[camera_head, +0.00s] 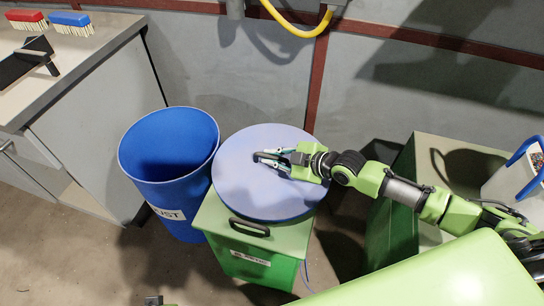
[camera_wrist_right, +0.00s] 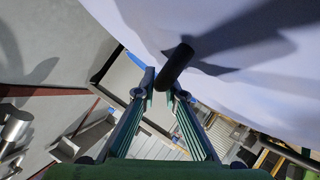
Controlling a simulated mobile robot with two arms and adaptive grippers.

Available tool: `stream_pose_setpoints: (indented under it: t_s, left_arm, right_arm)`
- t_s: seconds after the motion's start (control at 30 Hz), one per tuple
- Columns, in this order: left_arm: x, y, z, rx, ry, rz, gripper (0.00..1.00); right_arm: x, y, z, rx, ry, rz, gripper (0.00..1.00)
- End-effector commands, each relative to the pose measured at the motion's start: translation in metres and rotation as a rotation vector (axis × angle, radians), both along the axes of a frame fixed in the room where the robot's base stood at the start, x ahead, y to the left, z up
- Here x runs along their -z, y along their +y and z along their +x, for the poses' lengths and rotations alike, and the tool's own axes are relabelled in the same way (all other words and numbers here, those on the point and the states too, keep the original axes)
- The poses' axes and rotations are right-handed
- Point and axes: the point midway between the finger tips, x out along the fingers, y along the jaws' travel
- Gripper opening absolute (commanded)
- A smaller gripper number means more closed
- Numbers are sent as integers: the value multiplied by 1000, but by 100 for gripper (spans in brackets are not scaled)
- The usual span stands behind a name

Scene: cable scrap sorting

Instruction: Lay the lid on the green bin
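The lid (camera_head: 255,195) is a round, pale blue-violet disc with a dark bar handle (camera_wrist_right: 178,62). It is over the green bin (camera_head: 240,252), and the bin's front rim and black front grip show below it. I cannot tell whether the lid rests on the bin or hangs just above it. My right gripper (camera_head: 278,160) reaches in from the right, over the middle of the lid. In the right wrist view, its fingers (camera_wrist_right: 161,84) are closed around the handle. My left gripper is not recognisable in any view.
A blue bin (camera_head: 135,158) stands close to the left of the green bin. A workbench (camera_head: 90,62) with red and blue brushes is at upper left. A green cabinet (camera_head: 425,150) with a container on top is at right. A yellow hose hangs on the wall behind.

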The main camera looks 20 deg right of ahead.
Motion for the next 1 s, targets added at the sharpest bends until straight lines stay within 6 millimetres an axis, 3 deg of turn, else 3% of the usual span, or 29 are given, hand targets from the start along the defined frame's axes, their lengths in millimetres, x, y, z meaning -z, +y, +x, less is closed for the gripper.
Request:
stream_pose_setpoints:
  t_s: [0.07,0.53,1.0]
  left_arm:
    - [-1,0,0,0,-1,0,40]
    - [0,0,0,0,-2,0,40]
    - [70,2,-16,6,41,4,40]
  right_arm:
    - [0,0,0,1,-1,0,27]
    - [-3,-3,-3,1,2,-2,27]
    - [-50,-49,-68,-1,3,-4,27]
